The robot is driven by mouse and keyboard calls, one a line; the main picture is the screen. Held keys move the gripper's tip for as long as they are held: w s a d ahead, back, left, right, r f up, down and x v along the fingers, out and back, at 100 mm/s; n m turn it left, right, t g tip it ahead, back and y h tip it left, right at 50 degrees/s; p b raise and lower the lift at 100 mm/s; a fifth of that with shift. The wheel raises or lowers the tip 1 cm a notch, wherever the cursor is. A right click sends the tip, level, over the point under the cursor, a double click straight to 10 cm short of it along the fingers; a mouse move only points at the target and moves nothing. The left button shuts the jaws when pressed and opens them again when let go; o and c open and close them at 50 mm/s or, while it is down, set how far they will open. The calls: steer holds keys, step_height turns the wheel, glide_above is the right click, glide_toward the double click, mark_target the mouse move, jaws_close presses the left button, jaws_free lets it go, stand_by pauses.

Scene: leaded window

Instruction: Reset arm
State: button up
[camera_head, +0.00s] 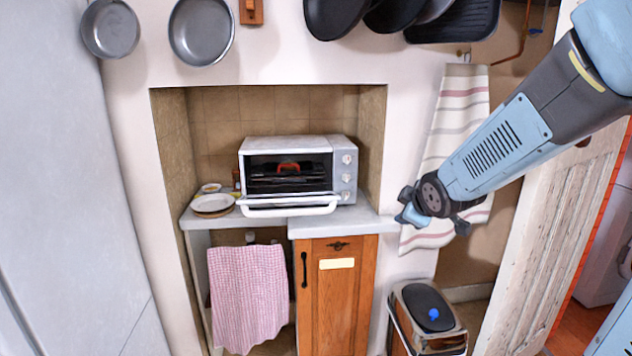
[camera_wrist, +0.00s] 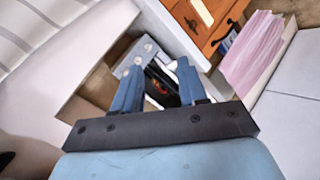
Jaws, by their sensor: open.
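My gripper shows in the wrist view (camera_wrist: 157,85) with its two blue fingers apart and nothing between them. In the head view my arm comes in from the upper right. Its gripper end (camera_head: 432,205) hangs in front of the wall and striped towel, right of the toaster oven. The fingers are mostly hidden there by the wrist. The white toaster oven (camera_head: 343,180) stands on the counter in the niche, its door folded down. Something red shows inside the oven on a dark rack. Through the open fingers the wrist view shows part of the oven (camera_wrist: 148,48).
A white plate (camera_head: 212,203) and a small dish (camera_head: 211,188) sit left of the oven. A pink checked towel (camera_head: 248,295) hangs below, beside a wooden cabinet (camera_head: 337,300). A bin (camera_head: 428,312) stands lower right. Pans (camera_head: 201,30) hang above. A pale door (camera_head: 545,230) stands at right.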

steer(key=s+d+r+m+g, duration=0.1)
steer(key=s+m, duration=0.5)
steer(key=s, duration=0.6)
steer(key=s+d+r+m+g, duration=0.1)
steer(key=s+r+m+g, duration=0.3)
steer(key=s, duration=0.8)
steer(key=r+m, duration=0.1)
steer(key=m, duration=0.1)
steer(key=shift+d+m+h, duration=0.25)
steer(key=shift+m+h, duration=0.05)
steer(key=shift+h, duration=0.1)
